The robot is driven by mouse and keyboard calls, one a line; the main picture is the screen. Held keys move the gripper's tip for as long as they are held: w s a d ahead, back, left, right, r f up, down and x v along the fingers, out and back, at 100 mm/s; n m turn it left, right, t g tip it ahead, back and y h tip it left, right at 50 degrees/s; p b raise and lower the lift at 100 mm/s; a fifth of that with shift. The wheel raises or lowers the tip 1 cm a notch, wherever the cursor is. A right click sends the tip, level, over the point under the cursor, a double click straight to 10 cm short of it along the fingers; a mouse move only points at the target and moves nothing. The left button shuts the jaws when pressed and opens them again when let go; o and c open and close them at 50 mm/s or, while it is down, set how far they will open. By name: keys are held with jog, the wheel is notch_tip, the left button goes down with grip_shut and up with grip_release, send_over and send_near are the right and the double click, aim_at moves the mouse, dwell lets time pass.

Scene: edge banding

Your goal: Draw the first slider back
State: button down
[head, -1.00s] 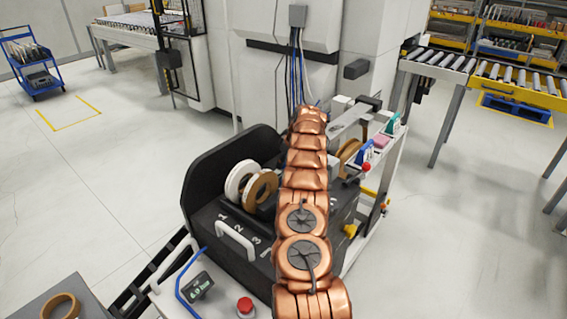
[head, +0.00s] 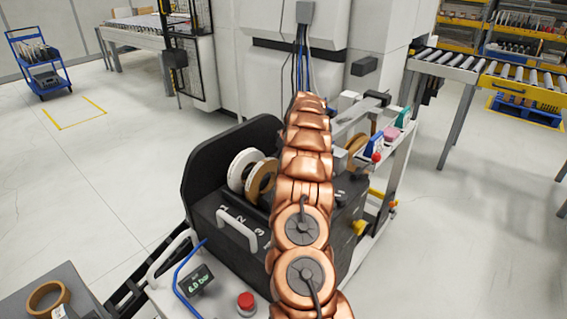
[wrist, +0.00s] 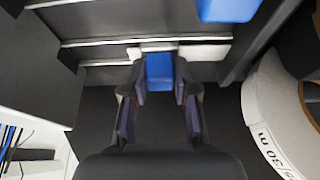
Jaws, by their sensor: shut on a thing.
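My gripper (wrist: 160,100) points into the dark machine in the wrist view, its two fingers closed on the sides of a small blue block (wrist: 159,72), which looks like a slider. The block sits in front of a pale strip that runs across the dark slotted face. A second blue piece (wrist: 228,9) is at the top right of that view, apart from my fingers. In the head view my copper arm reaches over the black magazine (head: 208,215) marked with numbers, and hides the gripper and the held block.
A white tape roll (wrist: 268,110) stands close to the right of my gripper. White (head: 243,168) and brown (head: 261,181) rolls show in the head view, left of my arm.

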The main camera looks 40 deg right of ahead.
jog(key=shift+a+r+b, duration=0.1)
jog(key=shift+a+b, duration=1.1)
jog(key=shift+a, duration=0.8)
jog(key=c, duration=1.2)
grip_release()
jog(key=shift+a, duration=0.15)
jog(key=o, duration=0.3)
jog(key=shift+s, duration=0.1)
jog(key=shift+v, duration=3.95)
